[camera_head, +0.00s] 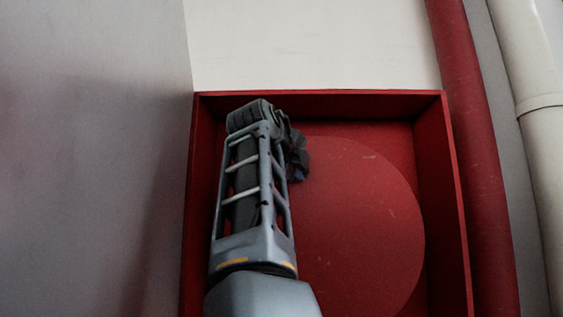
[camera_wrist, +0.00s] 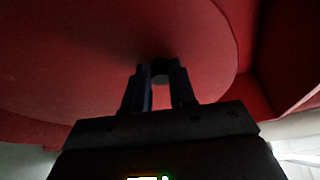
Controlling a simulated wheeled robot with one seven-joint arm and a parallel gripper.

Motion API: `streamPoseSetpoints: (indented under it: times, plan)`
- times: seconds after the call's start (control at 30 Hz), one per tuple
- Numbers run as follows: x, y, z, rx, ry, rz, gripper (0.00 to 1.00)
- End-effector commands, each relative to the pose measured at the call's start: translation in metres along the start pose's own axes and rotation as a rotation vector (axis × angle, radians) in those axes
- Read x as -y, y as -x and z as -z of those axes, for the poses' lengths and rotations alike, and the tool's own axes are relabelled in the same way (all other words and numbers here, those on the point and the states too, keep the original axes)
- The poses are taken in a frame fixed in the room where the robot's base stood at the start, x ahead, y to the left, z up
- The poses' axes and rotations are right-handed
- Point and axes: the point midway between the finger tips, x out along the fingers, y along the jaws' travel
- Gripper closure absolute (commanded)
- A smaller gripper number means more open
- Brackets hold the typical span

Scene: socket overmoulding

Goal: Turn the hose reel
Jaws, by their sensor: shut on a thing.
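The hose reel (camera_head: 365,220) is a large, flat red disc inside a red wall box. In the wrist view, the hose reel (camera_wrist: 80,55) fills the upper part of the picture. A small dark round handle (camera_wrist: 160,66) stands out from its face. My gripper (camera_wrist: 160,78) has one finger on each side of this handle and is shut on it. In the head view, my gripper (camera_head: 298,160) is at the upper left part of the disc, mostly hidden behind my arm. The handle cannot be made out there.
The red box (camera_head: 455,200) surrounds the reel with raised side walls and a top edge. A grey wall (camera_head: 90,150) stands close on the left. A red pipe (camera_head: 475,150) and a white pipe (camera_head: 530,90) run down on the right.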

Motion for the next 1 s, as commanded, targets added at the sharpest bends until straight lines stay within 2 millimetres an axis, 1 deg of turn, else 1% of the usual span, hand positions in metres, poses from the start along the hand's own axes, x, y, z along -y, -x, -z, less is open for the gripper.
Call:
streamPoseSetpoints:
  times: [0.03, 0.1, 0.4, 0.6, 0.97, 1.0]
  plan:
    - [0.009, -0.001, 0.005, -0.002, -0.035, -0.009, 1.00]
    - [0.012, -0.003, 0.010, -0.002, -0.076, -0.026, 1.00]
    - [0.019, -0.010, 0.027, -0.005, -0.189, -0.077, 1.00]
    - [0.020, -0.012, 0.031, -0.006, -0.215, -0.090, 1.00]
    - [0.018, -0.013, 0.032, -0.009, -0.217, -0.094, 1.00]
    - [0.018, -0.013, 0.032, -0.009, -0.217, -0.095, 0.74]
